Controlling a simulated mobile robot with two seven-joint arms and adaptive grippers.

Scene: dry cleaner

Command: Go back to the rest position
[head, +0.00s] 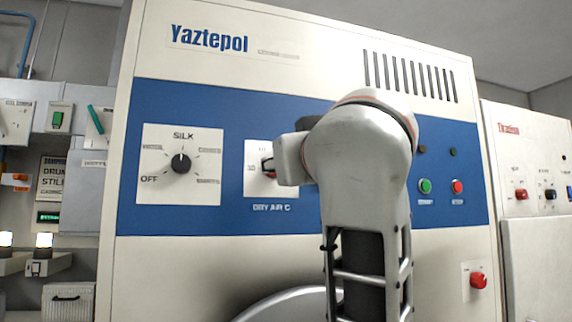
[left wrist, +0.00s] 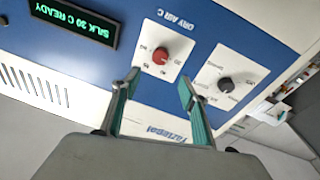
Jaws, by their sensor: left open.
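My left gripper (left wrist: 158,86) is open and empty in the left wrist view, its two teal-padded fingers apart in front of the Yaztepol machine's panel. A red knob (left wrist: 160,54) on the white DRY AIR C plate lies beyond the fingertips; no finger is seen closed on it. In the head view my left arm's pale forearm and wrist stand before the machine (head: 290,38), and the fingers cannot be made out. They partly cover the DRY AIR C plate (head: 257,190). My right gripper is not in view.
A black selector knob (head: 181,163) points up at SILK. A green display (left wrist: 72,22) reads SILK 30 C READY. Green (head: 425,186) and red (head: 457,186) buttons sit right of my arm. More equipment stands on both sides. The machine's front closes off the space ahead.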

